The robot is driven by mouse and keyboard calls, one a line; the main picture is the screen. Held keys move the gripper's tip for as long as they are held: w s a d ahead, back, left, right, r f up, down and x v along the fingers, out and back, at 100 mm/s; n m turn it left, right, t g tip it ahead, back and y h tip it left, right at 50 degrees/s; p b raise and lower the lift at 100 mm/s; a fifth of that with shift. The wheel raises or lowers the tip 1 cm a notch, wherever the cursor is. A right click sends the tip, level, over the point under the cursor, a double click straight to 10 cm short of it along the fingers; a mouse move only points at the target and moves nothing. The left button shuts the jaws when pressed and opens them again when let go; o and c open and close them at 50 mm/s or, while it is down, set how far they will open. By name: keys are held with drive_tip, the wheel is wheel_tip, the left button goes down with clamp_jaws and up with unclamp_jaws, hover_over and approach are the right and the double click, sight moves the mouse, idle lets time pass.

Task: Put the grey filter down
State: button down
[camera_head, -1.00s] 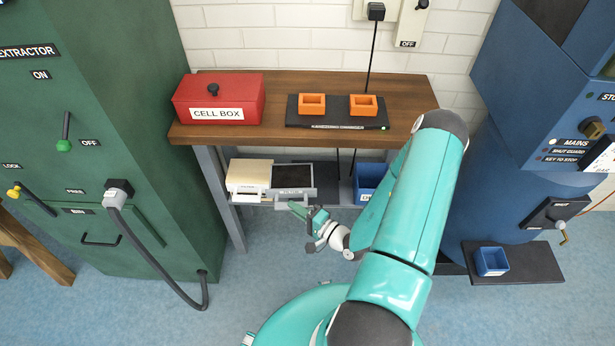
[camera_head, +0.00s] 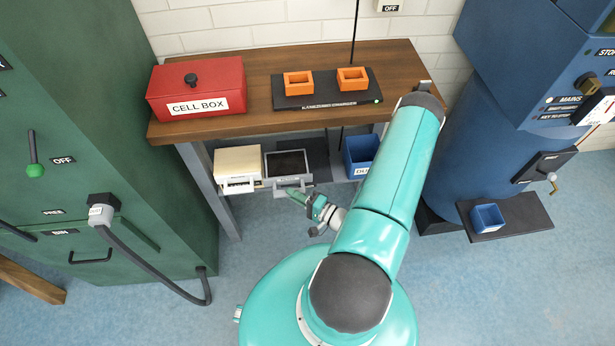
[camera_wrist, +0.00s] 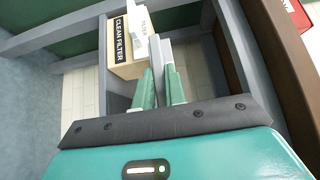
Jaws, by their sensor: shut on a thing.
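A cream box (camera_head: 238,166) stands left of the tray. It also shows in the wrist view with a CLEAN FILTER label (camera_wrist: 121,40), beside a white labelled piece (camera_wrist: 142,30).
The wooden bench (camera_head: 250,126) carries a red CELL BOX (camera_head: 197,88) and a black board (camera_head: 330,97) with two orange trays. A blue bin (camera_head: 361,157) is on the lower shelf at right. Grey bench legs (camera_head: 208,190) flank the shelf.

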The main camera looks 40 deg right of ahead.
drive_tip(key=w+d+f, duration=0.3)
drive_tip(key=d+f, duration=0.7)
drive_tip(key=f, duration=0.1)
drive_tip(key=shift+d+f, duration=0.3)
drive_tip(key=shift+f, duration=0.1)
drive_tip(key=shift+f, duration=0.1)
drive_tip(key=c, duration=1.5)
unclamp_jaws()
drive_tip(key=shift+o, duration=0.2)
drive_tip(key=v, duration=1.2)
